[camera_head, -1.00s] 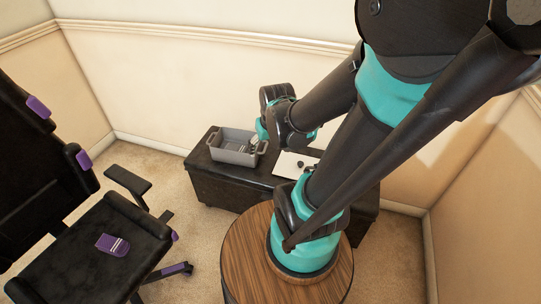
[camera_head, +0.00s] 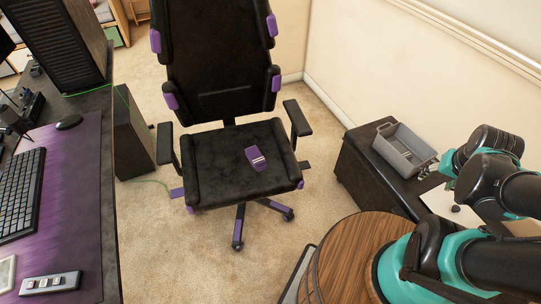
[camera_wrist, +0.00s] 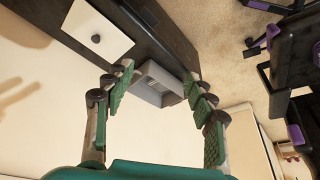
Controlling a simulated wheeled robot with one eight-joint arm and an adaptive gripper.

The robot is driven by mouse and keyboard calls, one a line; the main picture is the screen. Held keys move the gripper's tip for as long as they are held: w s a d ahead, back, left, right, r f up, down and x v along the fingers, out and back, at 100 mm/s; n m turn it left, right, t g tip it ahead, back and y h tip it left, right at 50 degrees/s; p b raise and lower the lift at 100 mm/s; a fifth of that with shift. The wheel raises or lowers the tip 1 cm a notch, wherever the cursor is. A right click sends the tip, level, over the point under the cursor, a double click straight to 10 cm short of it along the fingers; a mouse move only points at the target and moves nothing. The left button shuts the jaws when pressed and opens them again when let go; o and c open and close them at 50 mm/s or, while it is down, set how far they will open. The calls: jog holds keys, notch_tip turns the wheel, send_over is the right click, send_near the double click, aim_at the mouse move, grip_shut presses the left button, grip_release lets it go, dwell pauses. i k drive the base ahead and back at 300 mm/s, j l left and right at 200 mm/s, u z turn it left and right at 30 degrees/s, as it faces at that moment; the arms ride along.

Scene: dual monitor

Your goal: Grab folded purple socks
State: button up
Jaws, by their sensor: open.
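The folded purple socks (camera_head: 256,158), with pale stripes, lie on the black seat of the office chair (camera_head: 215,180) in the head view. My gripper (camera_wrist: 163,98) shows in the wrist view with its green-padded fingers spread apart and nothing between them. The fingers are above the low dark cabinet, over the grey bin, well to the right of the chair. In the wrist view part of the chair shows at the right edge, and I cannot make out the socks there.
My round wooden base is at the lower right. A desk with a keyboard (camera_head: 18,196) stands at the left. Carpet between chair and cabinet is clear.

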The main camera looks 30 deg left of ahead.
aim_at(258, 161)
jog(key=u, duration=1.6)
jog(key=k+l+z, duration=0.35)
jog(key=l, duration=0.1)
